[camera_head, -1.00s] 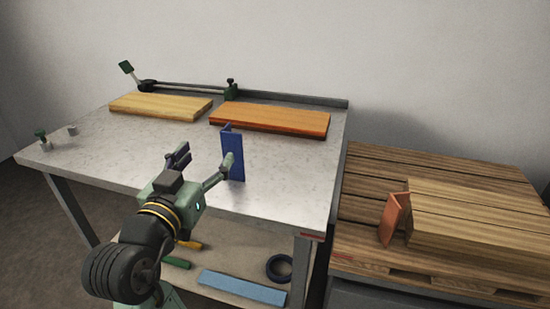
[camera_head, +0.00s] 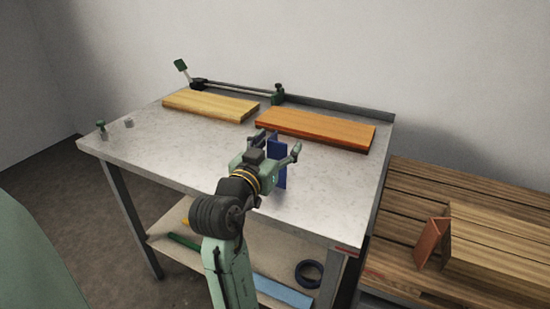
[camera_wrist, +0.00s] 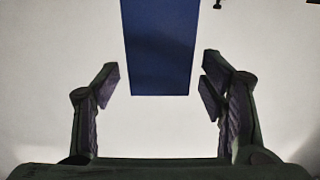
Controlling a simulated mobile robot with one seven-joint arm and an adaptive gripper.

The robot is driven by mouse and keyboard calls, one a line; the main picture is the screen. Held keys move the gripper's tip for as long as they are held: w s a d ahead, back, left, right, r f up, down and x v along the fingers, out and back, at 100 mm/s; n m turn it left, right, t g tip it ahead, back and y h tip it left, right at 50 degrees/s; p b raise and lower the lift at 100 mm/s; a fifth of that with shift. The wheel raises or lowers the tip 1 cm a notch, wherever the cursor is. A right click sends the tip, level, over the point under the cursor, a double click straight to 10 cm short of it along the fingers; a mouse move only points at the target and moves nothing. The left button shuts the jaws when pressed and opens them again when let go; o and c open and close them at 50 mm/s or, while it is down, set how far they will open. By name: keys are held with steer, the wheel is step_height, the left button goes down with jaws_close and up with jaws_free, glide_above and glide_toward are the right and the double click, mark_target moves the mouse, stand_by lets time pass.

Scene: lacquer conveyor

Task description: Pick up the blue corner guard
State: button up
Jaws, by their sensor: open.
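The blue corner guard (camera_head: 280,172) stands upright on the grey worktable, partly hidden behind my gripper in the head view. In the wrist view the blue corner guard (camera_wrist: 158,50) shows as a dark blue strip that enters from the top edge, between the lines of the two fingers. My gripper (camera_head: 277,142) is open, with one finger on each side of the guard in the head view. In the wrist view my gripper (camera_wrist: 158,88) has nothing held between its fingers, and the guard's lower end lies near fingertip level. I cannot tell whether any finger touches it.
A pale board (camera_head: 210,106) and an orange-brown board (camera_head: 315,130) lie along the back of the worktable (camera_head: 180,150). An orange corner guard (camera_head: 431,243) leans at stacked planks (camera_head: 500,245) on the pallet at right. A blue strip (camera_head: 283,292) and dark ring (camera_head: 309,273) lie on the lower shelf.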

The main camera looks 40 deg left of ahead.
steer(key=c, duration=1.4)
